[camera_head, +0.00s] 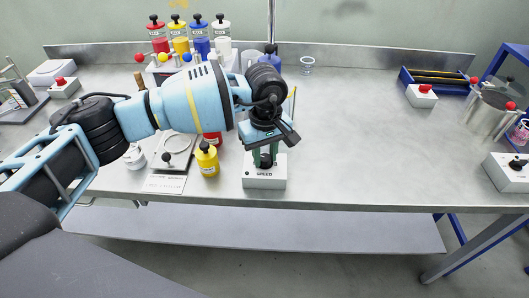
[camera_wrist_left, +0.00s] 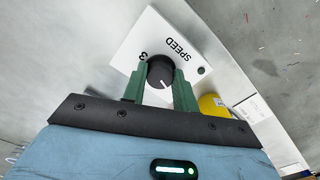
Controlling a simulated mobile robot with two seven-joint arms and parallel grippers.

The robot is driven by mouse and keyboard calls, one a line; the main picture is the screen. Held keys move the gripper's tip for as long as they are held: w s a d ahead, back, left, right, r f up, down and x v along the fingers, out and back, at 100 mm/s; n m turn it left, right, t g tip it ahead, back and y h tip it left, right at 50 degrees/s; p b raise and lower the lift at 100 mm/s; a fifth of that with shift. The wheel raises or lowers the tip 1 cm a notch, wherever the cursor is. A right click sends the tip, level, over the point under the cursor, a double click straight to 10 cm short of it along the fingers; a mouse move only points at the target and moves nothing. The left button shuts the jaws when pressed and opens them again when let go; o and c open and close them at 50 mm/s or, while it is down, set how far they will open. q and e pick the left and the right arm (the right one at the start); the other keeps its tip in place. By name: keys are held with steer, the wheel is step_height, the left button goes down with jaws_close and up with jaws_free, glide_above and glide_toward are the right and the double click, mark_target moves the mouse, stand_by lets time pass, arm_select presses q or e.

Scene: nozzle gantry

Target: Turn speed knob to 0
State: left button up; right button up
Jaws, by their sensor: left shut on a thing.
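The speed knob (camera_wrist_left: 160,74) is a round black dial with a white pointer line. It sits on a white box labelled SPEED (camera_head: 264,181) near the front edge of the bench. My left gripper (camera_wrist_left: 160,82) has its green fingers on both sides of the knob and is shut on it. In the head view the left gripper (camera_head: 265,155) comes down on the box from above, and the knob is partly hidden between the fingers. A digit 3 shows beside the knob in the wrist view; other scale marks are hidden. My right gripper is not in view.
A yellow bottle (camera_head: 207,160) stands just left of the box, with a small scale (camera_head: 172,160) further left. Several coloured bottles stand in a rack behind my arm. The bench (camera_head: 350,140) right of the box is clear. A white box with a black knob (camera_head: 512,172) stands far right.

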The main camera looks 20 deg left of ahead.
mark_target(265, 157)
arm_select(q)
steer(key=shift+r+n, duration=0.1)
steer(key=shift+n, duration=0.9)
steer(key=shift+n+p, duration=0.35)
steer(key=shift+n, duration=0.25)
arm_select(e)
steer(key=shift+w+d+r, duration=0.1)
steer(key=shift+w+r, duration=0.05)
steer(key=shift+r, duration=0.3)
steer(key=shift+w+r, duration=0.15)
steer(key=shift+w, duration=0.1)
arm_select(q)
steer(key=o, duration=1)
steer(key=shift+c, duration=0.2)
step_height(265, 157, up, 8)
steer(key=shift+f, duration=0.15)
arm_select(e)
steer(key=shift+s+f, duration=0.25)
